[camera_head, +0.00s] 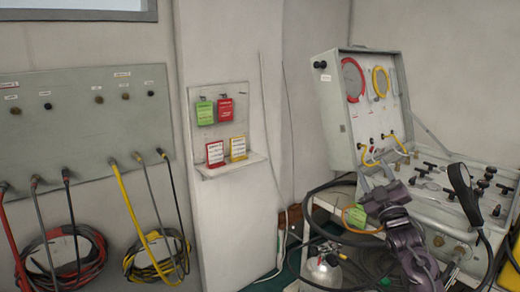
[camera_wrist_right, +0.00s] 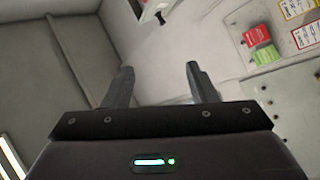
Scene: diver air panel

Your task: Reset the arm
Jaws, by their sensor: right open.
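My right gripper (camera_head: 376,178) is raised in front of the open air panel case (camera_head: 340,125), in the right part of the head view. In the right wrist view its two dark fingers (camera_wrist_right: 160,78) stand well apart with nothing between them. My right arm hides part of the case's lower front. My left gripper is not in view.
A wall board (camera_head: 85,120) with coiled hoses hangs at left. A small shelf (camera_head: 228,165) holds red and yellow tags, with green and red ones above. A black handset (camera_head: 463,190), hoses and a metal cylinder (camera_head: 325,268) crowd near my right arm. Open wall lies left of it.

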